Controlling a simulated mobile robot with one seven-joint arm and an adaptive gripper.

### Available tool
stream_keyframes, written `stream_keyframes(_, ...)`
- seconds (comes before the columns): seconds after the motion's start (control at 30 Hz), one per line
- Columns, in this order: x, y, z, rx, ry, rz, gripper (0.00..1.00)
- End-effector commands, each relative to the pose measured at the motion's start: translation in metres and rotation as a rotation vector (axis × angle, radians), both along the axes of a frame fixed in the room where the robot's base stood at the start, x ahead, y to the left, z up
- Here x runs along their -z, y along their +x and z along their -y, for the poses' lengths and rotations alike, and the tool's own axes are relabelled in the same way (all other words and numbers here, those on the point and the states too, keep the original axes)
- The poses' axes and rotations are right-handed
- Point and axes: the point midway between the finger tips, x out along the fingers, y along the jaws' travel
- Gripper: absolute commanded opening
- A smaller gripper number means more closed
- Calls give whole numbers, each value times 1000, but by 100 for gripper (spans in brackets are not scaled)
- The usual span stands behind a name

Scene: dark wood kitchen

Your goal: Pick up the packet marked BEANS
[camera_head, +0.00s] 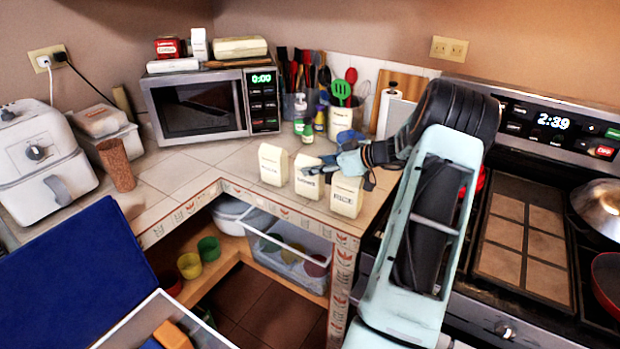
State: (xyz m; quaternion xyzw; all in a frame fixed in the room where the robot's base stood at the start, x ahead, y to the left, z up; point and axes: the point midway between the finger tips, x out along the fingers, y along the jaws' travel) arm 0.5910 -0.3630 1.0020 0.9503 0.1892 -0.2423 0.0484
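Three similar cream-white packets stand in a row on the tiled counter near its front edge: a left packet (273,165), a middle packet (307,187) and a right packet (346,197). Each bears a small dark label on its front; the lettering is too small to tell which reads BEANS. My gripper (340,172) is at the top of the right packet, its fingers spread apart. One finger reaches left across the top of the middle packet, the other is at the right packet's right side. The gripper hides part of both tops. I cannot tell whether it touches them.
A microwave (200,105), bottles (301,115) and a utensil holder stand behind. The stove (520,250) is at the right. Below the counter are a clear bin (290,250) and coloured cups (190,265). Open counter (205,165) lies left of the packets.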

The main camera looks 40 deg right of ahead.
Motion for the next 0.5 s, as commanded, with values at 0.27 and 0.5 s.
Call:
stream_keyframes(0.27,0,0,0,1,0,0,3)
stream_keyframes(0.5,-1,0,0,1,0,1,0)
